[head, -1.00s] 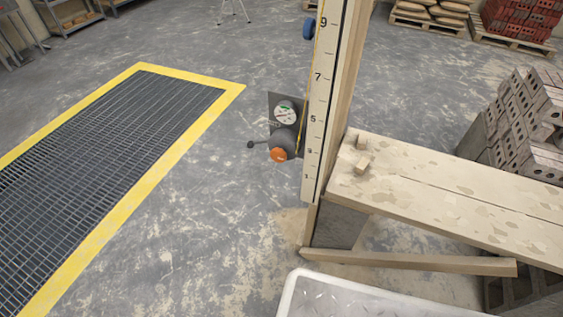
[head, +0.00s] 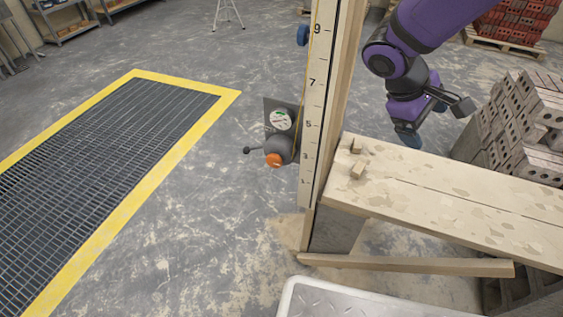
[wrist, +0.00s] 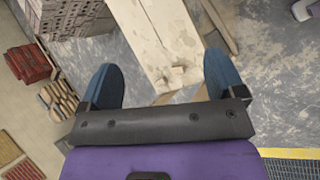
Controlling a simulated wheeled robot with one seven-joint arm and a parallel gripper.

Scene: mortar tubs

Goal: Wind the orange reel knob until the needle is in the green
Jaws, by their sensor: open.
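The orange reel knob (head: 273,160) is on the front of a dark grey reel (head: 279,147) fixed at the left side of the upright numbered board (head: 313,120). A crank handle sticks out left of the reel. The round gauge (head: 281,119) sits just above it; it has a green patch, but the needle is too small to read. My gripper (head: 420,135) hangs right of the board, above the far side of the plank bench, apart from the knob. In the wrist view my gripper (wrist: 163,90) has its two blue fingers wide apart with nothing between them. The knob is not in the wrist view.
Grey bricks (head: 510,125) are stacked at the right. A yellow-edged floor grate (head: 130,85) lies left. The floor between grate and board is clear.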

